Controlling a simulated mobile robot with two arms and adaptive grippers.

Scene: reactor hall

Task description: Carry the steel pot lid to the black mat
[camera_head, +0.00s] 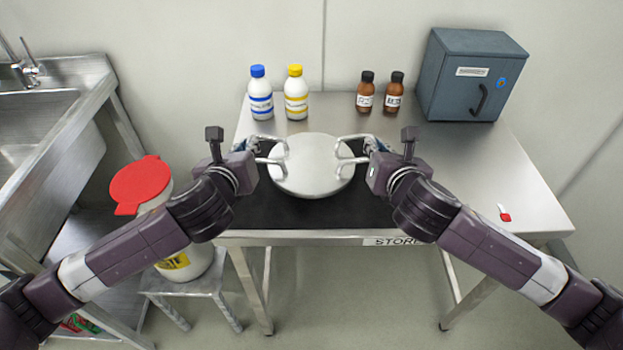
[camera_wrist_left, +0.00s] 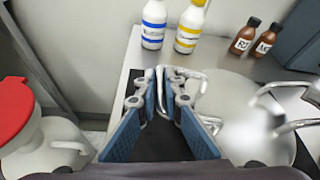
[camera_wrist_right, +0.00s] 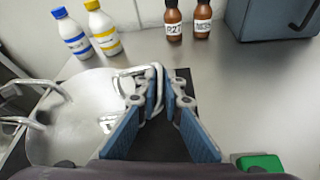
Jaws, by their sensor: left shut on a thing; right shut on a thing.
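The steel pot lid (camera_head: 311,168) is a round, shiny disc with a looped handle on each side. It is over the black mat (camera_head: 262,212), which shows in front of it on the steel table; I cannot tell whether it touches the mat. My left gripper (camera_head: 262,153) is shut on the lid's left handle, also seen in the left wrist view (camera_wrist_left: 172,85). My right gripper (camera_head: 362,152) is shut on the right handle, also seen in the right wrist view (camera_wrist_right: 150,80). The lid looks about level. My forearms and grippers hide parts of the mat.
A blue-capped bottle (camera_head: 261,93), a yellow-capped bottle (camera_head: 296,93) and two brown bottles (camera_head: 365,93) (camera_head: 394,93) stand at the table's back, beside a grey-blue cabinet (camera_head: 470,75). A small red-and-white item (camera_head: 505,215) lies at right. A red-lidded container (camera_head: 190,258) stands left.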

